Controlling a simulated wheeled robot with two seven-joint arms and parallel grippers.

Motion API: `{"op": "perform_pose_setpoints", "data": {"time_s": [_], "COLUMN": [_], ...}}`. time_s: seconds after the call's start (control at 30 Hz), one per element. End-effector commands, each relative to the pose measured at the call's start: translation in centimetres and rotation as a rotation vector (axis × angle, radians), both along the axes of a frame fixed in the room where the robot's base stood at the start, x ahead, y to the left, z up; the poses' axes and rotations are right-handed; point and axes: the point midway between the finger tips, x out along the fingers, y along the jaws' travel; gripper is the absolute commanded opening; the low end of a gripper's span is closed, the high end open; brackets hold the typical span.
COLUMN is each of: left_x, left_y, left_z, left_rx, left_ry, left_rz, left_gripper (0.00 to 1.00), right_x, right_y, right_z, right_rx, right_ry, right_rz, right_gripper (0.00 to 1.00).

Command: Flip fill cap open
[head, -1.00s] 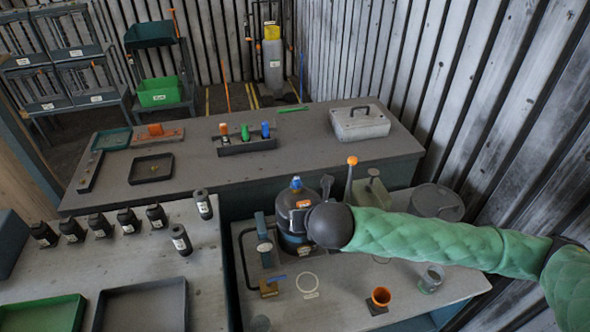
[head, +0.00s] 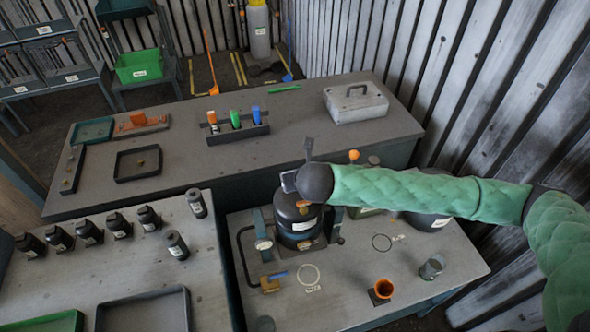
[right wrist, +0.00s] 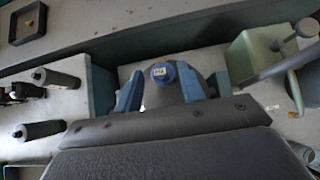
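The black housing (head: 297,226) stands on the near right workbench with a pale label on its front and an orange part at its upper side. In the right wrist view, a blue cap (right wrist: 162,73) with a small white label sits on top of the dark housing (right wrist: 160,96). My right gripper (right wrist: 176,80) is open, with one blue finger to each side of the cap and no visible grip. In the head view my right gripper (head: 289,181) is over the housing top, and my wrist hides the cap. My left gripper is out of view.
A blue-and-grey clamp-like fixture (head: 263,238) stands left of the housing. Several black bottles (head: 90,233) line the left bench. A grey box (head: 356,104) sits on the back bench.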

Motion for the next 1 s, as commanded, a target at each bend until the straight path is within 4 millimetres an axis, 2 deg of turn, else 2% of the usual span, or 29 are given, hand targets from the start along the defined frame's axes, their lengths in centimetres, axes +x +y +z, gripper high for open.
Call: {"op": "perform_pose_setpoints", "data": {"time_s": [0.03, 0.23, 0.57, 0.77, 1.0], "left_x": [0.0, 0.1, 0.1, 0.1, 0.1], "left_y": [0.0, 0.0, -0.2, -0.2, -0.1], "left_z": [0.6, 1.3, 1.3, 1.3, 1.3], "left_rx": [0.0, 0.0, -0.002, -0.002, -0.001], "left_ry": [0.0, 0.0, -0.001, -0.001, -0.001], "left_rz": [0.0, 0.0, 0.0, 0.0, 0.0], "left_gripper": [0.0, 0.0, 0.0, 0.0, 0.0], "right_x": [0.4, 1.6, 1.8, 1.8, 1.9], "right_y": [0.1, 0.3, 0.4, 0.4, 0.4], "right_z": [-0.2, -1.6, -2.0, -1.9, -1.9], "right_rx": [-0.001, -0.001, 0.0, 0.0, -0.002], "right_ry": [0.003, 0.001, 0.0, 0.0, 0.008], "right_rz": [-0.002, -0.001, 0.0, 0.0, -0.001], "right_gripper": [0.39, 0.39, 0.39, 0.02, 0.0]}}
